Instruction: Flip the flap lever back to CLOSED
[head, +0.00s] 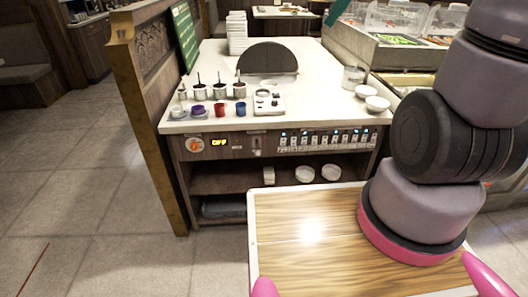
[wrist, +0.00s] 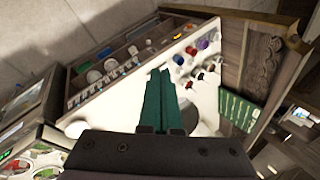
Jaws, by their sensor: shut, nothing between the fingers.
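The counter (head: 320,115) has a front panel (head: 268,143) with an orange knob (head: 195,145), a lit display (head: 219,142) that seems to read OFF, and a small pale lever-like fitting (head: 256,145). This fitting may be the flap lever; its position and any label are too small to read. My gripper (wrist: 163,78) shows in the wrist view with its green fingers together and empty, above the white countertop. It is apart from the front panel. The fingers are outside the head view. I cannot make out the lever in the wrist view.
A row of lit switches (head: 325,140) lies right of the fitting. Small cups (head: 221,110), dark-topped jars (head: 239,91) and white bowls (head: 377,104) stand on the counter. A dark half-round board (head: 268,59) stands behind. A wood-grain tray surface (head: 300,255) lies in front.

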